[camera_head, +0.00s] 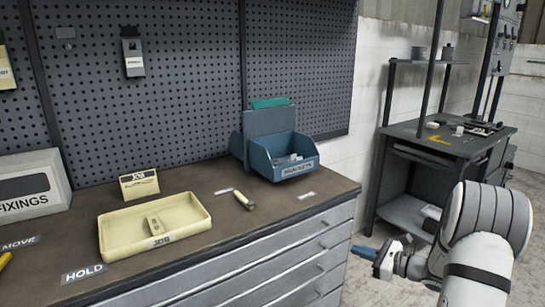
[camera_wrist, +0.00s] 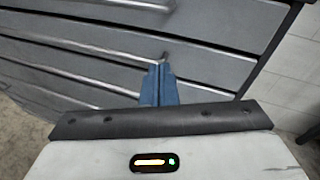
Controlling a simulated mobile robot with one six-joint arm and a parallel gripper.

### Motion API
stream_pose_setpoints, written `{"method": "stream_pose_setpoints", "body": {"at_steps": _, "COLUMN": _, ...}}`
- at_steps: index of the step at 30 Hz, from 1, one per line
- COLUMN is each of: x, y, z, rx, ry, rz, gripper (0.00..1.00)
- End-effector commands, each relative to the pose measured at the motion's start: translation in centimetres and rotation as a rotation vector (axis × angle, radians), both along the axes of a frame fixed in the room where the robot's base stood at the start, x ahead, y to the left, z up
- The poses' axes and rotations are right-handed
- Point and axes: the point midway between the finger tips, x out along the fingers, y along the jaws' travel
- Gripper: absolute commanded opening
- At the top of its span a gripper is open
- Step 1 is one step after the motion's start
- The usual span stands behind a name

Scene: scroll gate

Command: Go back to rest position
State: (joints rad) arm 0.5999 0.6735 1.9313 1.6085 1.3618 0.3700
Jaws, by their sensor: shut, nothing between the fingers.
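My gripper (camera_head: 366,252) has blue fingers and is at the lower right of the head view, in front of the drawer cabinet's right end and below its top. In the wrist view the blue fingers (camera_wrist: 159,84) are together with nothing between them, pointing at the grey drawer fronts (camera_wrist: 215,62). I cannot tell how far the fingertips are from the drawers. My white and grey arm comes in from the right of the head view.
On the bench top (camera_head: 228,210) are a cream tray (camera_head: 118,250) holding a small block (camera_head: 155,225), a cream card (camera_head: 139,184), a small cream-coloured tool (camera_head: 244,200) and a blue bin (camera_head: 283,160). A dark workstation (camera_head: 440,150) stands at the right. Floor shows between them.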

Motion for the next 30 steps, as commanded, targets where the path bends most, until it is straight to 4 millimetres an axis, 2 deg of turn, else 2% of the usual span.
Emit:
{"method": "stream_pose_setpoints", "body": {"at_steps": 1, "x": -1.2, "y": 2.9, "z": 3.4, "rx": -0.083, "ry": -0.012, "rz": 0.095, "gripper": 0.0}}
{"method": "stream_pose_setpoints", "body": {"at_steps": 6, "x": -6.9, "y": 10.1, "z": 8.5, "rx": -0.367, "ry": -0.053, "rz": 0.395, "gripper": 0.0}}
{"method": "stream_pose_setpoints", "body": {"at_steps": 9, "x": -10.8, "y": 13.1, "z": 11.0, "rx": -0.54, "ry": -0.094, "rz": 0.566, "gripper": 0.0}}
{"method": "stream_pose_setpoints", "body": {"at_steps": 12, "x": -14.7, "y": 15.1, "z": 13.2, "rx": -0.715, "ry": -0.149, "rz": 0.733, "gripper": 0.0}}
{"method": "stream_pose_setpoints", "body": {"at_steps": 16, "x": -19.6, "y": 16.3, "z": 15.8, "rx": -0.95, "ry": -0.236, "rz": 0.941, "gripper": 0.0}}
{"method": "stream_pose_setpoints", "body": {"at_steps": 21, "x": -25.0, "y": 16.1, "z": 19.0, "rx": -1.265, "ry": -0.378, "rz": 1.194, "gripper": 0.0}}
{"method": "stream_pose_setpoints", "body": {"at_steps": 25, "x": -28.0, "y": 15.0, "z": 21.2, "rx": -1.489, "ry": -0.494, "rz": 1.36, "gripper": 0.0}}
{"method": "stream_pose_setpoints", "body": {"at_steps": 30, "x": -30.1, "y": 13.8, "z": 23.1, "rx": -1.696, "ry": -0.605, "rz": 1.499, "gripper": 0.0}}
